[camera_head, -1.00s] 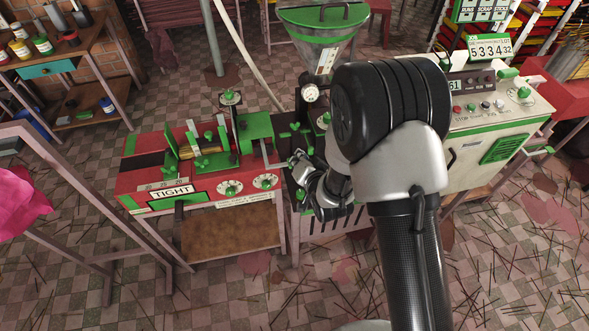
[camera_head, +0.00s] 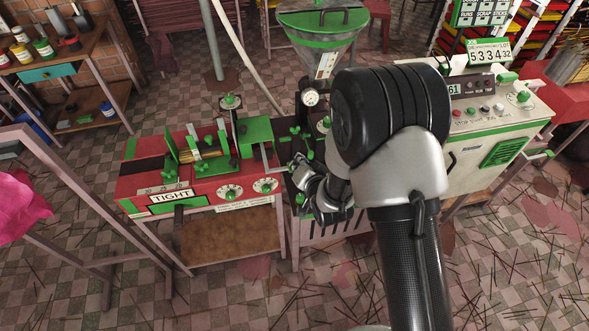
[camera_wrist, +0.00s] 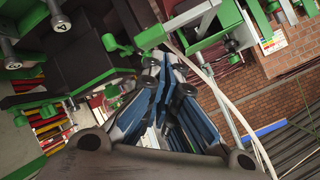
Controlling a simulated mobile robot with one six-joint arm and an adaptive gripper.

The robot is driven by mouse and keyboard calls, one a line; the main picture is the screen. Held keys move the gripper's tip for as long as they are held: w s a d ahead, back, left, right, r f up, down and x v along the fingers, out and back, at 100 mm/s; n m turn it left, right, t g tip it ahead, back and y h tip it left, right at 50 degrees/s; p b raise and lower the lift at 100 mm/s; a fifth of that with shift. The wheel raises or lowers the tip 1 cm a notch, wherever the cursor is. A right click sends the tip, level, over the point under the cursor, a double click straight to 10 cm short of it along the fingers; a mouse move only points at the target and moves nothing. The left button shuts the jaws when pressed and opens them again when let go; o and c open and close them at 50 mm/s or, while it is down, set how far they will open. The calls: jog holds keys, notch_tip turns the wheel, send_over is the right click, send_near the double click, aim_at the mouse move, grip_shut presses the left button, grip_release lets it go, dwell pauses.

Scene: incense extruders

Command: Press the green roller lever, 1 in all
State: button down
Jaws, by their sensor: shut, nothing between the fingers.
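My gripper (camera_head: 300,168) is at the dark middle machine, beside the right end of the red machine, low among green fittings. In the wrist view its blue-grey fingers (camera_wrist: 163,65) come together with nothing held between them. Green knobs and handles (camera_head: 296,136) stand just behind the gripper. In the wrist view a green knobbed fitting (camera_wrist: 117,43) is left of the fingertips, and a green part (camera_wrist: 185,22) is above right. I cannot tell which of these is the roller lever, nor whether the fingers touch any of them. My arm hides part of the middle machine.
The red machine (camera_head: 207,190) with a TIGHT sign (camera_head: 171,196) and green sliding parts stands left of the gripper. A green-topped hopper (camera_head: 324,25) and a gauge (camera_head: 311,98) rise behind. A pale control cabinet (camera_head: 480,125) stands right. Thin sticks litter the floor.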

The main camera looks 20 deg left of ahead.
jog(key=shift+f, duration=0.1)
dwell(0.4)
jog(key=shift+w+a+f+b, duration=0.1)
jog(key=shift+f+b, duration=0.25)
jog(key=shift+b, duration=0.3)
jog(key=shift+w+a+f+b, duration=0.1)
jog(key=shift+w+f+b, duration=0.15)
jog(key=shift+f+b, duration=0.8)
dwell(0.9)
jog(key=shift+r, duration=0.1)
dwell(0.5)
jog(key=shift+s+d+r+p, duration=0.1)
jog(key=shift+s+r+p, duration=0.15)
jog(key=shift+r, duration=0.45)
jog(key=shift+s+d+r+p, duration=0.1)
jog(key=shift+r+p, duration=0.25)
jog(key=shift+r, duration=0.35)
jog(key=shift+r, duration=0.1)
jog(key=r+p, duration=0.1)
jog(key=r, duration=0.2)
jog(key=s+r+p, duration=0.1)
jog(key=shift+d+r+p, duration=0.3)
jog(key=shift+d, duration=0.05)
